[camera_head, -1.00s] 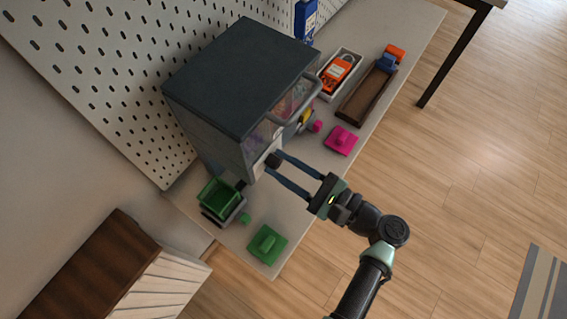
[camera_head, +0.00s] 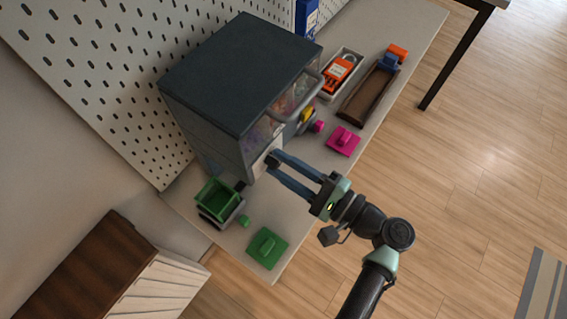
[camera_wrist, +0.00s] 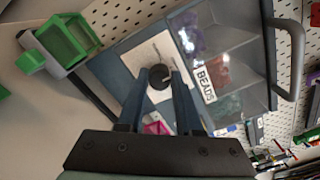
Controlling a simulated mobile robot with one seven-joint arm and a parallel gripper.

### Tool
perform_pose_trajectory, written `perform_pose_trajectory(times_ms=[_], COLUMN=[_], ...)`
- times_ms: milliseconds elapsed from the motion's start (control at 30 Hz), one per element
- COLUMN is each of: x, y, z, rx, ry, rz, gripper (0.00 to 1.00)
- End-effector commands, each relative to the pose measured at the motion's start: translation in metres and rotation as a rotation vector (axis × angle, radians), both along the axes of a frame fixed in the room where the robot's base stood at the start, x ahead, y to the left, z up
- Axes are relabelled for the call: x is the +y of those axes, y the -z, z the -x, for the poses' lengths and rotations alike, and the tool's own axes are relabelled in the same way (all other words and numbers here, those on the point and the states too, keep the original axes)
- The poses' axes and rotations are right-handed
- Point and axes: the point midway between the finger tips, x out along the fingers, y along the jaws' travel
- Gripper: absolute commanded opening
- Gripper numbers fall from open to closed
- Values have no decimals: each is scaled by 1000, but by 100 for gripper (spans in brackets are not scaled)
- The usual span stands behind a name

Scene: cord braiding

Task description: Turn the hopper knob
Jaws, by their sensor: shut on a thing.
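The hopper (camera_head: 235,70) is a dark box with clear compartments of coloured beads on its front. It stands on the bench against the pegboard. In the wrist view its "BEADS" label (camera_wrist: 206,83) shows beside the compartments. The black round knob (camera_wrist: 159,77) sits on a pale plate on the hopper's front. My gripper (camera_head: 275,166) reaches the hopper front from the right. Its two long fingers are shut on the knob, one on each side, as the wrist view of my gripper (camera_wrist: 161,82) shows.
A green bin (camera_head: 217,197) and a green lid (camera_head: 267,248) are near the bench's front end. A pink lid (camera_head: 343,141), a tray with an orange device (camera_head: 339,73) and a brown tray (camera_head: 370,93) lie to the right. The hopper's handle (camera_wrist: 294,60) juts out.

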Motion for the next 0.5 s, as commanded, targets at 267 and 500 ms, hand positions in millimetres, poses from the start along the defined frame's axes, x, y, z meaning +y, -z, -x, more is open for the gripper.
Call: perform_pose_trajectory(times_ms=[267,500], x=[0,0], y=[1,0], z=[0,0], rx=[0,0], ry=[1,1], rz=[0,0], gripper=[0,64])
